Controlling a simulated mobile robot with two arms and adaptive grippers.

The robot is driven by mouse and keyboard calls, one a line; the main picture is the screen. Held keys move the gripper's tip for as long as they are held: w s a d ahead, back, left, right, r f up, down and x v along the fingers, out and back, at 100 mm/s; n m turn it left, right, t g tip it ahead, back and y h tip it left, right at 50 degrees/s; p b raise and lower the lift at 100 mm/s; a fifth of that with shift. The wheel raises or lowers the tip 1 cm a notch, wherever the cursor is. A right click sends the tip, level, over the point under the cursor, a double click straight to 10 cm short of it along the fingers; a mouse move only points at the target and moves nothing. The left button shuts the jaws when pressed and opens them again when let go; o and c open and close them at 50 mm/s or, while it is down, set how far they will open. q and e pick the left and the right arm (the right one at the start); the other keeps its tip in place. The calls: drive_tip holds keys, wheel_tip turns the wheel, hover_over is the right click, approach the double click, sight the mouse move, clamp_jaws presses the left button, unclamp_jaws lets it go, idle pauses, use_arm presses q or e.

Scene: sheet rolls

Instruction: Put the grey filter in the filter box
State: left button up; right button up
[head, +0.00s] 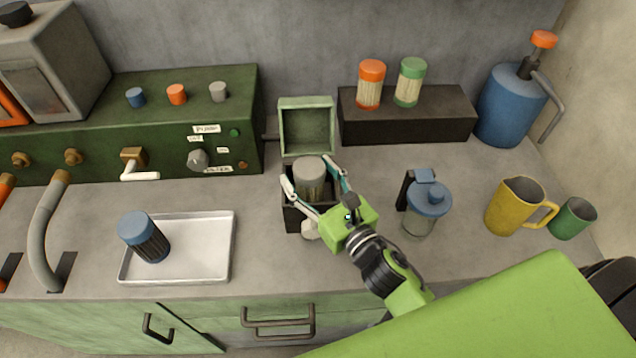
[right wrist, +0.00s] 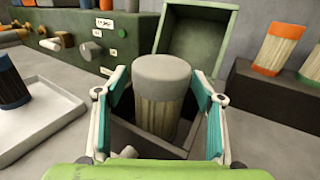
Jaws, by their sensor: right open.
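The grey filter (head: 310,178) stands upright inside the filter box (head: 298,222), a dark open-topped box with its green lid (head: 307,128) raised at the back. The filter's grey cap rises above the box rim. My right gripper (head: 316,176) is open, with one finger on each side of the filter. In the right wrist view the filter (right wrist: 162,95) is between the two teal-padded fingers, with gaps on both sides. The filter's bottom is hidden in the box (right wrist: 130,140). My left gripper is not in view.
A white tray (head: 205,270) with a blue-capped filter (head: 144,237) lies left of the box. A blue-lidded jar (head: 427,208), a yellow jug (head: 514,207) and a green cup (head: 572,219) stand to the right. A dark block (head: 405,125) with orange- and green-capped filters is behind.

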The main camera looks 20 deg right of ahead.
drive_tip(key=b+v, duration=0.4)
drive_tip(key=v, duration=0.8)
drive_tip(key=shift+r, duration=0.1)
idle(0.8)
